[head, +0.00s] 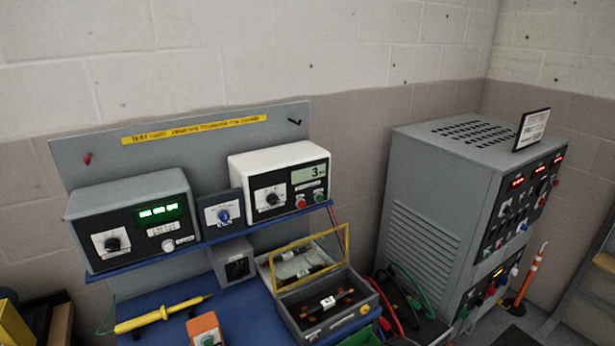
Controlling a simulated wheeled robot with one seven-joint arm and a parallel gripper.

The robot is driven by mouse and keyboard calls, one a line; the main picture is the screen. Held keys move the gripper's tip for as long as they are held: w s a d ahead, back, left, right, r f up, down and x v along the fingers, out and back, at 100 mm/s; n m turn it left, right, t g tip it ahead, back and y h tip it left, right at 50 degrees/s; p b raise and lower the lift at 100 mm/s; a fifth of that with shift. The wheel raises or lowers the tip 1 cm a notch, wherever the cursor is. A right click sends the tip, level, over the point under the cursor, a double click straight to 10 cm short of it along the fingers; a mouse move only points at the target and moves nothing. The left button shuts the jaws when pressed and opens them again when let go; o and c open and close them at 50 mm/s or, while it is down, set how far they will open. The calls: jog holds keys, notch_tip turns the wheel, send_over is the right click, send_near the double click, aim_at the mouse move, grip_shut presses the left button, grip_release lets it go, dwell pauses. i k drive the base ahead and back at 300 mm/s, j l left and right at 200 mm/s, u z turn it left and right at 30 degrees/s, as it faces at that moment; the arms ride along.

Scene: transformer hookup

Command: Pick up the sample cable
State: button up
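I see a short dark piece with a white tag and copper-coloured ends (328,302) in a small grey open-topped test box (300,333). It may be the sample cable; I cannot tell for sure. The box stands on the blue bench, and its yellow-framed clear lid (312,240) is raised at the back. Red and green cables (415,284) lie to the right of the box, partly hidden. My gripper is not in view.
A blue bench (245,298) holds a yellow probe (160,314) and an orange meter (204,330). A blue shelf (215,240) with a grey instrument (130,215) and a white instrument (280,180) overhangs the bench. A tall grey cabinet (425,205) stands at right.

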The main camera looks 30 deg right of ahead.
aim_at(331, 302)
jog(key=i+l+u, duration=0.1)
jog(key=u, duration=0.25)
jog(key=l+u, duration=0.35)
jog(key=i+l+u, duration=0.1)
jog(key=l+u, duration=0.15)
jog(key=u, duration=0.15)
